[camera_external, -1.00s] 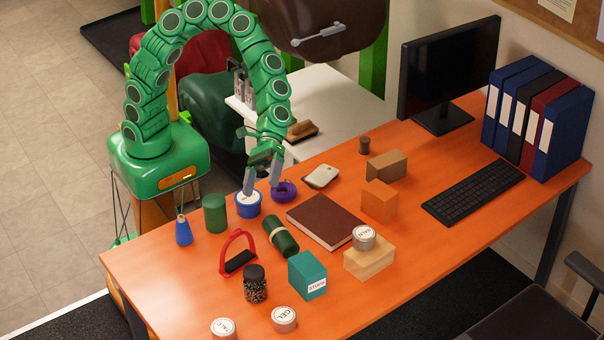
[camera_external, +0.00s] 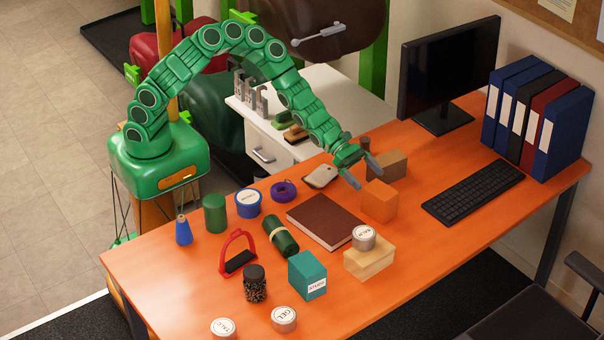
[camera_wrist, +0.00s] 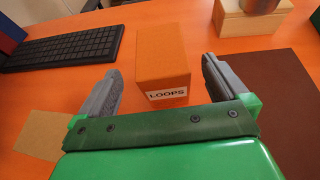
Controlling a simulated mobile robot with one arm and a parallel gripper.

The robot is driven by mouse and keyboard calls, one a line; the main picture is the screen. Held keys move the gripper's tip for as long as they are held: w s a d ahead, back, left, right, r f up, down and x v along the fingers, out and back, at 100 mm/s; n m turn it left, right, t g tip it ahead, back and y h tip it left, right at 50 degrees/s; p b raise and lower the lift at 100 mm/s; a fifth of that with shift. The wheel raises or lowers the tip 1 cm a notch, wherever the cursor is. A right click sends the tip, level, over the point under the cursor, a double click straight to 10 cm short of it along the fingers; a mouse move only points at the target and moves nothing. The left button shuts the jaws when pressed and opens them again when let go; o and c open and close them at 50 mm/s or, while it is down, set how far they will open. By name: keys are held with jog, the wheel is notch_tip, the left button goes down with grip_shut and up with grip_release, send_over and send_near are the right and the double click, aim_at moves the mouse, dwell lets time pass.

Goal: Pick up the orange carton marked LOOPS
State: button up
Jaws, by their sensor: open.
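The orange carton (camera_external: 379,201) stands upright on the orange desk, right of the brown book. In the wrist view the carton (camera_wrist: 162,72) shows a white label reading LOOPS on the side facing me. My gripper (camera_external: 366,175) is open and empty, just above and behind the carton in the external view. In the wrist view the two grey fingers of my gripper (camera_wrist: 160,85) lie to the left and right of the carton, with gaps on both sides. I cannot tell how far the fingertips are above the desk.
A brown box (camera_external: 388,165) stands close behind the carton. The brown book (camera_external: 325,221) lies to its left. A wooden block (camera_external: 369,263) with a round tin (camera_external: 363,238) on top is in front. The keyboard (camera_external: 473,191) lies to the right, with bare desk between.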

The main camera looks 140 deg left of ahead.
aim_at(373, 185)
jog(key=shift+x, duration=3.75)
jog(key=shift+f, duration=0.1)
jog(key=c, duration=1.2)
jog(key=shift+c, duration=0.2)
